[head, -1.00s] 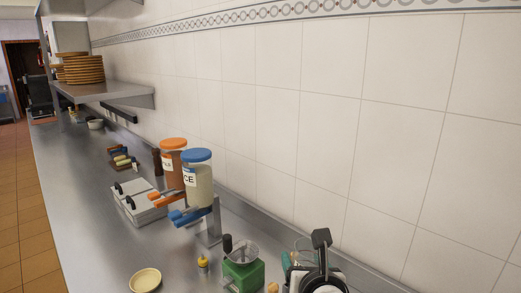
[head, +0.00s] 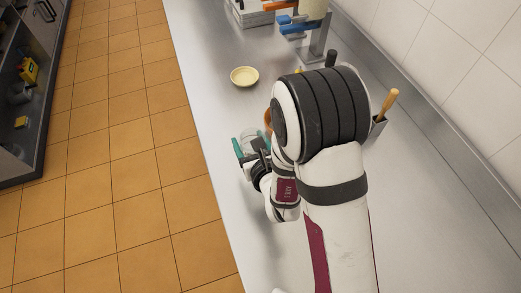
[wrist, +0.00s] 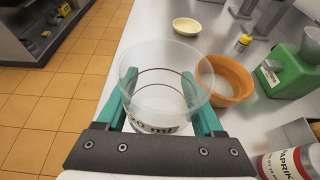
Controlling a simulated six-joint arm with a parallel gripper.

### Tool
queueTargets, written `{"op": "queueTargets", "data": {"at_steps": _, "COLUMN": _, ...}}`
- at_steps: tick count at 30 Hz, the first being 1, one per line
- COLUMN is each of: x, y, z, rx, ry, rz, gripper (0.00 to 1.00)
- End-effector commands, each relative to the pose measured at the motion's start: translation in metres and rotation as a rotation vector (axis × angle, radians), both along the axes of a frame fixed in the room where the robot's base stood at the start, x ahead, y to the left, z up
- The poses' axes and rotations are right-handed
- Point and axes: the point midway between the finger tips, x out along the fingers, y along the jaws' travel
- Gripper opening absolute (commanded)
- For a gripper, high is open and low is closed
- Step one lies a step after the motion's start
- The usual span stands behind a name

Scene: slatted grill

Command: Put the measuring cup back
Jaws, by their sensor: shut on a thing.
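The clear measuring cup (wrist: 165,75) with a red line and dark print near its base is held upright between the teal fingers of my gripper (wrist: 160,98) in the wrist view. In the head view the cup (head: 250,138) shows partly, in front of my arm and near the counter's left edge. My gripper (head: 246,150) is shut on it there. I cannot tell whether the cup's base touches the counter. An orange-brown bowl (wrist: 228,82) is just right of the cup in the wrist view; my arm hides most of it in the head view.
A pale yellow bowl (head: 244,76) sits farther along the steel counter (head: 205,70). A green grinder (wrist: 288,72) and a paprika container (wrist: 285,162) stand to the right. A wooden-handled tool (head: 388,104) stands in a holder near the wall. Open floor lies left.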

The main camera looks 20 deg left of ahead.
Motion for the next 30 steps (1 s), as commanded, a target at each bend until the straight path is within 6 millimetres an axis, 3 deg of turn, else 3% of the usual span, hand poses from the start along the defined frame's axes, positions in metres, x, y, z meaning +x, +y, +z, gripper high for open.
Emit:
{"op": "queueTargets", "data": {"at_steps": 3, "x": -0.004, "y": 0.001, "z": -0.032, "rx": -0.006, "ry": 0.005, "rz": 0.010, "gripper": 0.11}}
{"op": "queueTargets", "data": {"at_steps": 12, "x": -0.003, "y": 0.001, "z": -0.091, "rx": -0.003, "ry": 0.001, "rz": 0.008, "gripper": 0.11}}
{"op": "queueTargets", "data": {"at_steps": 24, "x": -0.002, "y": 0.001, "z": -0.101, "rx": -0.001, "ry": -0.001, "rz": 0.007, "gripper": 0.11}}
{"op": "queueTargets", "data": {"at_steps": 25, "x": -0.002, "y": 0.001, "z": -0.102, "rx": -0.001, "ry": 0.000, "rz": 0.007, "gripper": 0.71}}
{"op": "queueTargets", "data": {"at_steps": 30, "x": -0.002, "y": 0.001, "z": -0.101, "rx": 0.000, "ry": 0.000, "rz": 0.007, "gripper": 0.99}}
